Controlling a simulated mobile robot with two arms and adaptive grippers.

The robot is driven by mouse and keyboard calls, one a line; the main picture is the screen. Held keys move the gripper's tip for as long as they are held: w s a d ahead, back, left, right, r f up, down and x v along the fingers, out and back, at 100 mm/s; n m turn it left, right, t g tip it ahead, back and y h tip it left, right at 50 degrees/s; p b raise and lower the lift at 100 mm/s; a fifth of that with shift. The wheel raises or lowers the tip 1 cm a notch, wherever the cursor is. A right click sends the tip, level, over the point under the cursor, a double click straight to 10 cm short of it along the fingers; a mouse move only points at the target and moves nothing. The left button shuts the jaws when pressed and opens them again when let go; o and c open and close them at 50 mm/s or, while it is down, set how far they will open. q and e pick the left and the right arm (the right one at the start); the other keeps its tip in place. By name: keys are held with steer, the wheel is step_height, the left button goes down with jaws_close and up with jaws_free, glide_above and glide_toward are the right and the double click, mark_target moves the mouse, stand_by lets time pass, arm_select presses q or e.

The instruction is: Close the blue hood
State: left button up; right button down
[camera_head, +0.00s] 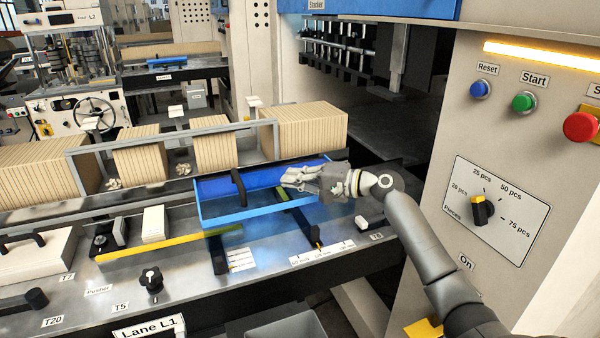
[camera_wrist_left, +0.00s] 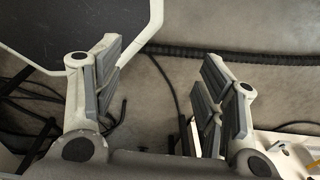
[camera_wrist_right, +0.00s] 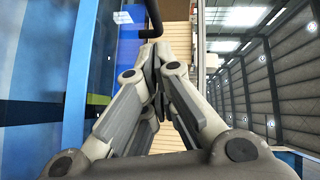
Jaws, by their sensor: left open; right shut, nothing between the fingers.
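The blue hood (camera_head: 262,207) is a blue-framed, see-through panel over the lane's right part, with a black bar handle (camera_head: 238,187) on its darker blue strip. Its tilt is hard to judge. My right gripper (camera_head: 287,178) is shut and empty, over the hood's far right part, right of the handle in the head view. In the right wrist view, the hood's blue rim (camera_wrist_right: 78,90) runs along the left, and the black handle (camera_wrist_right: 152,20) shows just beyond the shut fingertips; contact cannot be told. My left gripper (camera_wrist_left: 160,65) is open and empty above the floor, outside the head view.
Stacks of kraft-coloured sheets (camera_head: 305,127) stand behind a grey rail (camera_head: 180,134). A control panel (camera_head: 497,210) with buttons and a dial stands on the right. A black knob (camera_head: 151,279) and a yellow strip (camera_head: 155,249) lie on the lane's front left.

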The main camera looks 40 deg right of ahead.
mark_target(260, 198)
steer(key=p+x, duration=0.1)
steer(key=x, duration=0.3)
steer(key=shift+w+r, duration=0.15)
steer(key=shift+w, duration=0.2)
steer(key=a+p, duration=0.1)
steer(key=w+a, duration=0.1)
steer(key=a+f+p, duration=0.1)
steer(key=shift+w+p, duration=0.25)
steer(key=shift+p, duration=0.05)
steer(key=shift+a, duration=0.35)
steer(key=shift+a+f+p, duration=0.1)
steer(key=shift+a+p, duration=0.1)
steer(key=shift+p, duration=0.15)
steer(key=shift+w+a+f, duration=0.15)
steer(key=shift+a, duration=0.05)
arm_select(q)
steer(key=r, duration=0.2)
steer(key=w+r, duration=0.1)
steer(key=r, duration=0.2)
steer(key=shift+w, duration=0.15)
